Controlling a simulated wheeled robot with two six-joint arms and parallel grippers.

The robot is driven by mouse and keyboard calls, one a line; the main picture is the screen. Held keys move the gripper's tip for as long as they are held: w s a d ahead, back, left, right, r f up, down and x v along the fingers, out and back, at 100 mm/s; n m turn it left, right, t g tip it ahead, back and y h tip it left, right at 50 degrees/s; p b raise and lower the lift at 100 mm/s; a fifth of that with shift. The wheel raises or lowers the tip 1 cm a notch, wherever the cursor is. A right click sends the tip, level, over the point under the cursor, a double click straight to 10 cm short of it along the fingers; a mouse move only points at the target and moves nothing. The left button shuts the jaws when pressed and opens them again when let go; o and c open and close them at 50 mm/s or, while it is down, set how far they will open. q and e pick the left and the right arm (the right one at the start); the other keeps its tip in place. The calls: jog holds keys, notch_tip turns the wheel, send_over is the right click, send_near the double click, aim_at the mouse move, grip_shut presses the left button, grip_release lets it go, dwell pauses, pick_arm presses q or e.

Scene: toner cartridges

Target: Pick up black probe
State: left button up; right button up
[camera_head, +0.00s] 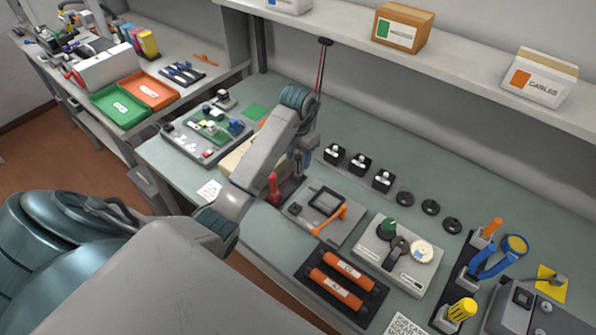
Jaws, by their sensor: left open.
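My left arm reaches across the bench from the lower left and bends down at the wrist. My left gripper (301,152) is open and points down over the bench, just right of a red probe (274,185) standing upright in a dark holder. A dark upright shape (297,166) directly under the gripper looks like the black probe. It is small and partly hidden by the wrist and fingers, and I cannot tell whether the fingers touch it. My right gripper is not in view.
A grey fixture (324,215) with an orange lever stands in front. Black blocks (359,163) stand in a row to the right. Orange cartridges (342,281) lie in a black tray. A circuit board tray (208,134) is at the left, and a shelf (470,62) overhangs the back.

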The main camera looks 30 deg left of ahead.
aim_at(298, 163)
pick_arm(q)
notch_tip(298, 163, down, 4)
jog(key=shift+w+r+b, duration=0.15)
jog(key=shift+r+b, duration=0.1)
jog(key=shift+b, duration=0.35)
jog(key=shift+r, duration=0.15)
jog(key=shift+c, duration=1)
jog(key=c, duration=0.7)
grip_shut()
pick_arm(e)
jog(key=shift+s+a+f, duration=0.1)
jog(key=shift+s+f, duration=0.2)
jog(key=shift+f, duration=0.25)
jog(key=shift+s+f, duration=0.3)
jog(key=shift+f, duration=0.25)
pick_arm(q)
jog(key=shift+a+r, duration=0.1)
jog(key=shift+a, duration=0.05)
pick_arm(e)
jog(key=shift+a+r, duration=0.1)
